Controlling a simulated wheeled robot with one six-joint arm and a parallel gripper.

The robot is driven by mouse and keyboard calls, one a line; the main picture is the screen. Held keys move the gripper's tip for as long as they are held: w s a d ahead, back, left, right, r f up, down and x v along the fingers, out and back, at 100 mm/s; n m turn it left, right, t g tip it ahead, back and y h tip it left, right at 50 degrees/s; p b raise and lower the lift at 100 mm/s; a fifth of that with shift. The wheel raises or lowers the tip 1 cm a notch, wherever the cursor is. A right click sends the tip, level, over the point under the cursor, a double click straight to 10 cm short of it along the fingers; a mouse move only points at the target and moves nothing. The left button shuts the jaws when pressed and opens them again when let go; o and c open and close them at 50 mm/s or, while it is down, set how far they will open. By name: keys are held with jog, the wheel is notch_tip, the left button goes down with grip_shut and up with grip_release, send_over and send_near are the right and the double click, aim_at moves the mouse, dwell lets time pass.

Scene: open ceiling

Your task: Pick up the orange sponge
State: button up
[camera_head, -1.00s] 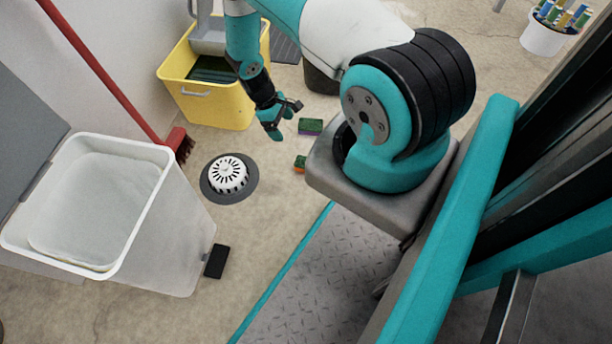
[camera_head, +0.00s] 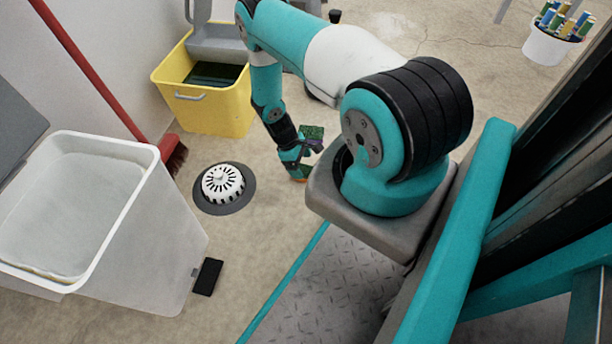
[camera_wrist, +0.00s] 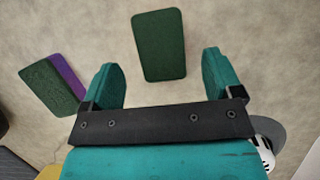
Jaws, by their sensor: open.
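The orange sponge (camera_wrist: 158,42) shows its dark green top in the wrist view, lying flat on the floor ahead of and between my fingers. In the head view only a sliver of its orange side (camera_head: 302,180) shows below my gripper (camera_head: 297,168), which hides the rest. My gripper (camera_wrist: 160,68) is open, with a teal finger on each side and nothing held. I cannot tell the exact height gap to the sponge.
A green and purple sponge (camera_wrist: 55,84) lies left in the wrist view. A white slotted dome on a dark disc (camera_head: 222,184), a yellow bucket (camera_head: 215,108), a white bin (camera_head: 150,240) and a red broom (camera_head: 95,75) stand left of my arm. Floor between is clear.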

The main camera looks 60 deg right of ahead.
jog(key=b+x, duration=0.2)
jog(key=x, duration=0.2)
jog(key=shift+s+f, duration=0.15)
jog(key=shift+f, duration=0.1)
jog(key=shift+r, duration=0.1)
jog(key=c, duration=1)
